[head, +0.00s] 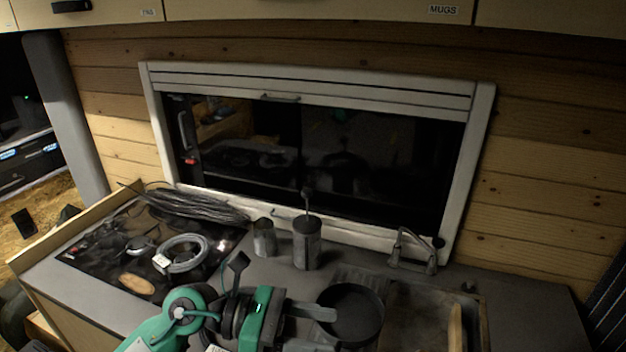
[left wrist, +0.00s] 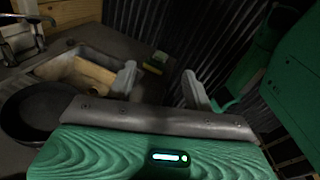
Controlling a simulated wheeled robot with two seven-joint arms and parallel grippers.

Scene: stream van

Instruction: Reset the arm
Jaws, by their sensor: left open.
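My left arm comes in at the bottom of the head view, green and grey. My left gripper (head: 330,328) points right and overlaps the dark pan in the picture. In the left wrist view its two grey fingers (left wrist: 160,88) stand apart with nothing between them. The gripper is open and empty. My right gripper does not show in the head view. A green part at the right of the left wrist view looks like my own body.
A dark pan (head: 357,312) lies beside the sink (head: 405,330), which has a faucet (head: 412,252). Two metal canisters (head: 307,243) stand below the window. Coiled cables (head: 185,253) and a wooden oval (head: 137,284) lie on the black cooktop (head: 95,250).

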